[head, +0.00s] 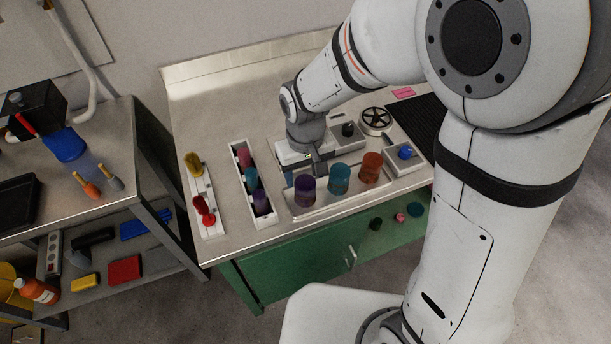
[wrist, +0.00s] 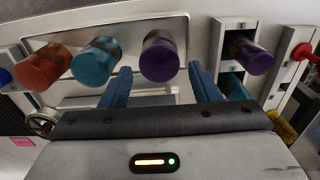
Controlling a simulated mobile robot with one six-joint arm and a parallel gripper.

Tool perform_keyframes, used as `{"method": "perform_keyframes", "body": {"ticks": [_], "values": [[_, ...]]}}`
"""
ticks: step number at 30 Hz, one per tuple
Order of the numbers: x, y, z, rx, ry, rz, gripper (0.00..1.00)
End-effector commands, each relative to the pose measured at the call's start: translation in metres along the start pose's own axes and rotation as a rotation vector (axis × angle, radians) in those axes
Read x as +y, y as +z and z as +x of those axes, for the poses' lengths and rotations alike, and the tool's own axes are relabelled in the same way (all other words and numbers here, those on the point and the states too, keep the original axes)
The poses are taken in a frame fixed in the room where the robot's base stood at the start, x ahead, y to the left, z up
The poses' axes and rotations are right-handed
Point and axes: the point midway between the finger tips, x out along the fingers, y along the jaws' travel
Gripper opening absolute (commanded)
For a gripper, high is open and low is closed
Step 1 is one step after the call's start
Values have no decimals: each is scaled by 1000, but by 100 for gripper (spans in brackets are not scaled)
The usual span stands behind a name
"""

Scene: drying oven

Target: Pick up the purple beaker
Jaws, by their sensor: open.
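The purple beaker (head: 305,190) stands on a shallow metal tray (head: 345,201) at the left end of a row, beside a teal beaker (head: 339,179) and an orange-red beaker (head: 371,167). My gripper (head: 303,171) is just behind the purple beaker, pointing down at the bench. In the wrist view the purple beaker (wrist: 160,56) shows beyond and between the two blue fingers of my gripper (wrist: 160,69). The fingers are apart, with nothing held. Whether they reach beside the beaker is hard to tell.
A white rack (head: 236,158) left of the tray holds several coloured vessels, one also purple (wrist: 249,55). A white strip (head: 194,172) with yellow and red items lies farther left. A grey box with a blue knob (head: 405,153) is at right. Bare bench lies behind the rack.

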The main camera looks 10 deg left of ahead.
Motion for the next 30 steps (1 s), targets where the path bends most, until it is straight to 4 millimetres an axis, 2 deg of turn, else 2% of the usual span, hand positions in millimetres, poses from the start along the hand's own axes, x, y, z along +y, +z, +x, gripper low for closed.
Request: {"method": "perform_keyframes", "body": {"ticks": [18,22,28,30], "values": [[0,-1,72,-7,1,-3,56],[0,-1,79,-5,0,-3,56],[1,-1,79,-3,0,-3,56],[1,-1,79,-3,0,-3,52]]}}
